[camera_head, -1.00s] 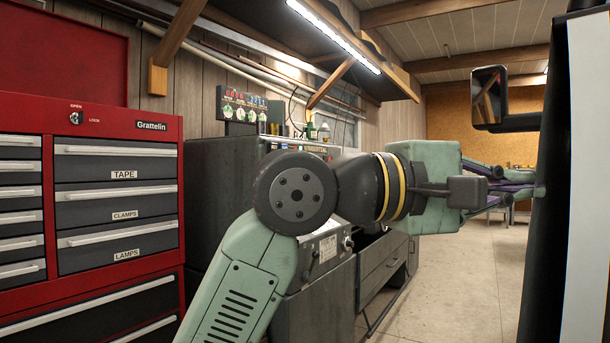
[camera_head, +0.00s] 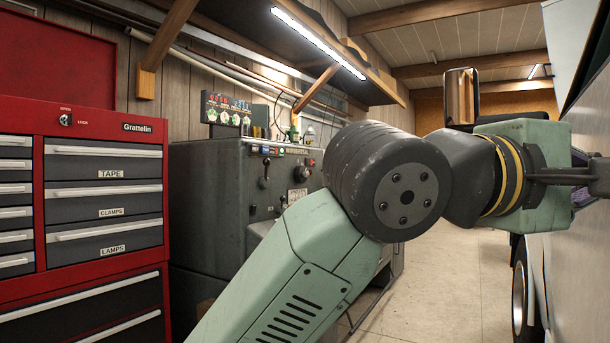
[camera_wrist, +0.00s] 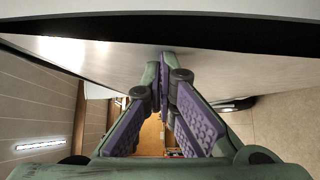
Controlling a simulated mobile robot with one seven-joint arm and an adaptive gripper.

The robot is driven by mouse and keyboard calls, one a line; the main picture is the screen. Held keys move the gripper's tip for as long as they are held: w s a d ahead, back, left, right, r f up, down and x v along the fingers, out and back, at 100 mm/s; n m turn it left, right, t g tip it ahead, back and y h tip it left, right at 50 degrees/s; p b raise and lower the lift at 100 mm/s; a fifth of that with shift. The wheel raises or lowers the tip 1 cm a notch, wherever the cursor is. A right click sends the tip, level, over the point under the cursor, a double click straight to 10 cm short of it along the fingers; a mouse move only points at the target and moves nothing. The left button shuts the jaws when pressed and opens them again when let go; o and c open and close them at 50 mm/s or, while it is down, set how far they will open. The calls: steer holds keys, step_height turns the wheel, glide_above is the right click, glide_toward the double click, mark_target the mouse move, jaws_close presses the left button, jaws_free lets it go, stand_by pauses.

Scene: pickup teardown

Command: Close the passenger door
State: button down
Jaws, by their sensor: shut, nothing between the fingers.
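The passenger door (camera_head: 588,255) is a pale panel at the right edge of the head view, seen at a steep angle and cut off by the frame. Its side mirror (camera_head: 461,97) shows beyond my wrist. The door's latch edge is not clear.
A red tool chest (camera_head: 85,125) with several labelled drawers stands at the left. A grey machine (camera_head: 215,190) stands behind my arm. A truck wheel (camera_head: 519,290) shows low at the right. The concrete floor (camera_head: 450,290) between is clear.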

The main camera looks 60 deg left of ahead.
steer(key=shift+w+d, duration=0.3)
steer(key=shift+d, duration=0.35)
steer(key=shift+w+d, duration=0.25)
steer(key=shift+d, duration=0.35)
